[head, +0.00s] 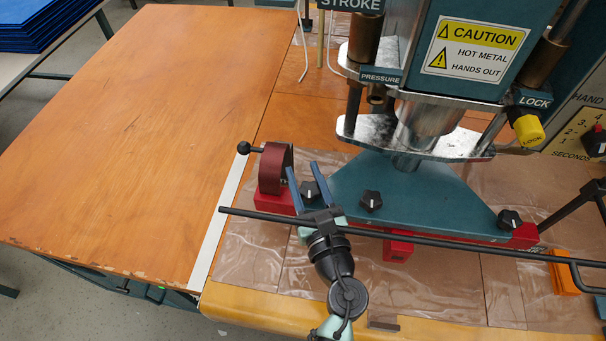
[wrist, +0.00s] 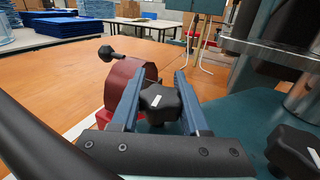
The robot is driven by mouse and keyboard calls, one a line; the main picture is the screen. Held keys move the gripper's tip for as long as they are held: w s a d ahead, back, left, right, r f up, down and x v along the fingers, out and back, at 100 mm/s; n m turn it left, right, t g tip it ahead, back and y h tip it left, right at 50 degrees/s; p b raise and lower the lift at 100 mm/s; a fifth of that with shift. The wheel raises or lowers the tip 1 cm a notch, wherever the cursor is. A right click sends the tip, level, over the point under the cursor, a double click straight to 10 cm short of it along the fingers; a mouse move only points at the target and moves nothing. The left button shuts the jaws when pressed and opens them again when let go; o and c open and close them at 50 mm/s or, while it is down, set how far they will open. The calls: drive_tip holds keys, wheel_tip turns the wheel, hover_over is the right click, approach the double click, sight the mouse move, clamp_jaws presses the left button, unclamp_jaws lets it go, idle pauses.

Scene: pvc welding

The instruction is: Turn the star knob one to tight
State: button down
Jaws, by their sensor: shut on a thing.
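Several black star knobs sit along the teal plate (head: 430,200) of the welding machine. The leftmost star knob (head: 309,190) is between the two blue fingers of my gripper (head: 302,169). In the wrist view this star knob (wrist: 160,103) sits between the fingers, which are shut on it; a white mark shows on its top. A middle star knob (head: 371,201) and a right star knob (head: 510,220) stand clear of the gripper. The middle one also shows at the lower right of the wrist view.
A dark red round part with a black ball handle (head: 275,168) stands just left of my gripper. A long black bar (head: 430,237) crosses in front of the plate. The press head (head: 485,50) is above and behind. The wooden table (head: 130,130) at left is clear.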

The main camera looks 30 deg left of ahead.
drive_tip(key=shift+w+d+m+t+h, duration=0.1)
drive_tip(key=shift+d+m+t+h, duration=0.1)
drive_tip(key=shift+m+t+h, duration=0.8)
drive_tip(key=shift+c, duration=2)
unclamp_jaws()
drive_tip(key=b+v, duration=0.3)
drive_tip(key=v, duration=1)
drive_tip(key=shift+r, duration=0.2)
